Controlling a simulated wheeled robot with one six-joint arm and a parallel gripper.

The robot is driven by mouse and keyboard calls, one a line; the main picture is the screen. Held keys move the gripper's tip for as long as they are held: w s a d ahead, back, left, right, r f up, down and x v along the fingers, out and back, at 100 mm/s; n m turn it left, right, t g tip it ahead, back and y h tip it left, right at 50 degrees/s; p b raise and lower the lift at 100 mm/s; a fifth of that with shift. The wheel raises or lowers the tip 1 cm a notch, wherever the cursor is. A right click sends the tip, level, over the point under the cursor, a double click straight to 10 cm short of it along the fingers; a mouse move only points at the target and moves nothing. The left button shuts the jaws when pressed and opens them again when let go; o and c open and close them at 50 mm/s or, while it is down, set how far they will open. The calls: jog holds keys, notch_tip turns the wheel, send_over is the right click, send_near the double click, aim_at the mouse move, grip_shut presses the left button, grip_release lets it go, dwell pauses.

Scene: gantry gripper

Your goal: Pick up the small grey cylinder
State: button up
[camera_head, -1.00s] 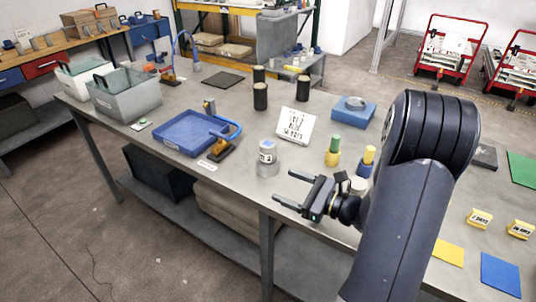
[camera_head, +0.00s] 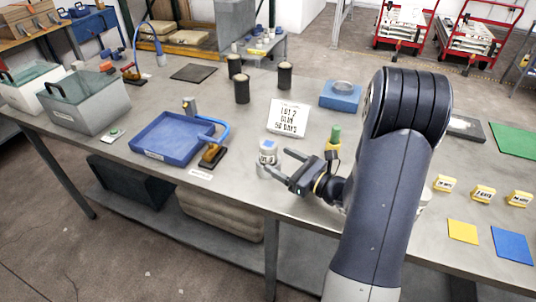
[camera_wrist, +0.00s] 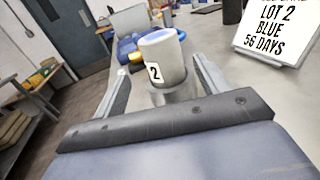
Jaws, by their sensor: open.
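The small grey cylinder (camera_head: 268,152) has a blue patch on top and a white label on its side. It stands upright on a wider grey base near the front edge of the workbench. In the wrist view the cylinder (camera_wrist: 163,57) shows the label "2" and sits between my two fingers, toward their far ends. My gripper (camera_head: 277,165) is open, with its fingers pointing left at the cylinder. I cannot tell whether either finger touches it. The wrist body hides the lower part of the base in the wrist view.
A white sign (camera_head: 291,118) stands just behind the cylinder. A green-and-yellow cylinder (camera_head: 334,138) stands to the right.

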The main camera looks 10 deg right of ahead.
aim_at(264, 148)
jog(key=p+x, duration=0.2)
jog(key=x, duration=0.5)
jog(key=shift+w+d+r, duration=0.1)
jog(key=shift+w, duration=0.15)
jog(key=c, duration=1.4)
jog(key=shift+r, duration=0.15)
jog(key=shift+r, duration=4.75)
jog(key=shift+s+r, duration=0.1)
